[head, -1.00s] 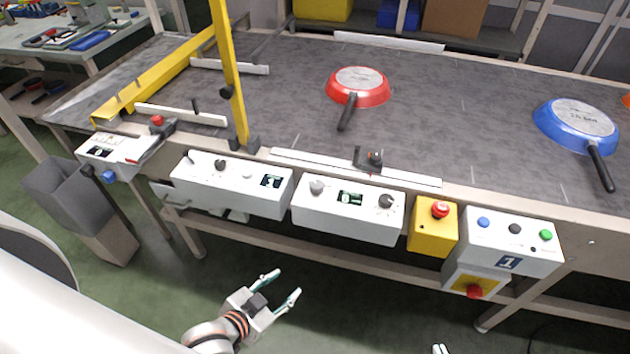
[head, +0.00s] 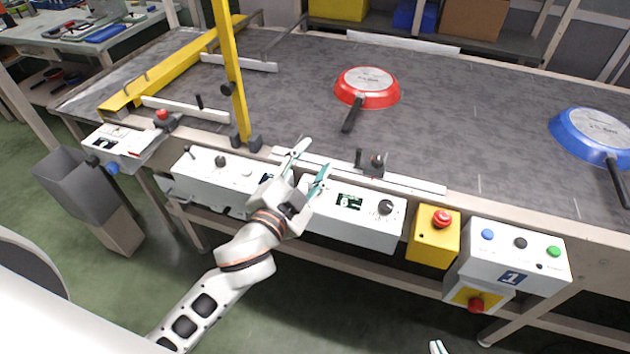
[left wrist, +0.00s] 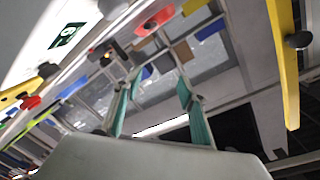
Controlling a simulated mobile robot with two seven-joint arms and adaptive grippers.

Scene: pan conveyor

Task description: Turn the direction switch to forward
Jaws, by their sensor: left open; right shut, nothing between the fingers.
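I cannot read which control is the direction switch. My left gripper (head: 311,160) is open and empty, in front of and above the gap between these boxes. Its open fingers also show in the left wrist view (left wrist: 157,84). My right gripper (head: 437,347) is shut and empty, barely visible at the bottom edge.
A red pan (head: 368,87) and a blue pan (head: 595,136) lie upside down on the dark belt. A yellow emergency-stop box (head: 433,248) and a white button box (head: 510,258) stand to the right. A yellow post (head: 231,80) rises behind the left box.

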